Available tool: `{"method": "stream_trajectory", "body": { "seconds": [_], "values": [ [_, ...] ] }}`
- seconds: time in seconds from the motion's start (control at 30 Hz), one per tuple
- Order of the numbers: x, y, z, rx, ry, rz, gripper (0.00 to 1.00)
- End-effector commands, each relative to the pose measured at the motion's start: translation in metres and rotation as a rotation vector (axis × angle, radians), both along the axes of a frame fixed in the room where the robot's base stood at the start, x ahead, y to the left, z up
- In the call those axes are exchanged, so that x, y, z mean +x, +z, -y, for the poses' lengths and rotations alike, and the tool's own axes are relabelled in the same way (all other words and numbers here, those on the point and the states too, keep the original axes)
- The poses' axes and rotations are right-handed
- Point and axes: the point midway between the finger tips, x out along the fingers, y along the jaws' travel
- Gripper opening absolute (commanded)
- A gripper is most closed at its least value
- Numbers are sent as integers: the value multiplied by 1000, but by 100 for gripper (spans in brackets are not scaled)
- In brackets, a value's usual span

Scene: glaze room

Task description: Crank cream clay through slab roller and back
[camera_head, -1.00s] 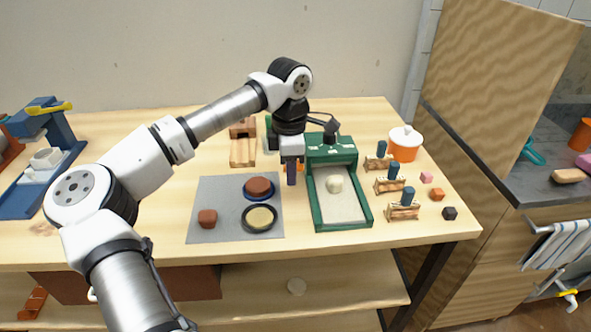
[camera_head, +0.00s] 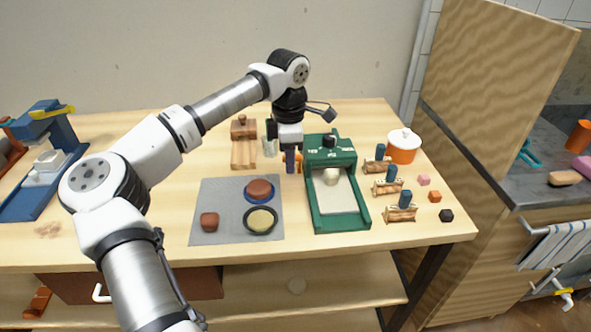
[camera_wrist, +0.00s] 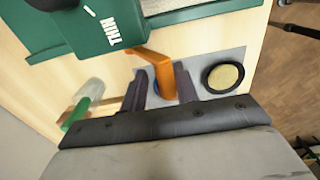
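The green slab roller (camera_head: 342,217) stands on the right half of the bench; the wrist view shows its housing (camera_wrist: 90,30) marked "THIN". The cream clay (camera_head: 331,177) is a rounded lump on the pale bed, close in front of the roller housing. The orange crank handle (camera_wrist: 155,57) sticks out from the housing's left side; in the head view only a little of it (camera_head: 299,158) shows. My gripper (camera_wrist: 160,75) has its dark fingers on both sides of the handle's grip, close around it. In the head view my gripper (camera_head: 290,166) is left of the roller.
A grey mat (camera_head: 215,193) at left holds a red-brown lump (camera_head: 209,221) and two round dishes. A wooden block (camera_head: 243,152) stands behind. Small racks with blue-topped pieces, coloured cubes and an orange pot (camera_head: 403,153) stand right of the roller.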

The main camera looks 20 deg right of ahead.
Motion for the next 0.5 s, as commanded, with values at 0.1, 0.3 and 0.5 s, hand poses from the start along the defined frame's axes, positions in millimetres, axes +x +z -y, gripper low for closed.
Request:
{"method": "stream_trajectory", "body": {
  "seconds": [0.1,0.3,0.5],
  "values": [
    [0,0,0,0,0,0,29],
    [7,5,3,-1,1,0,29],
    [20,10,6,1,2,-1,29]
  ]
}}
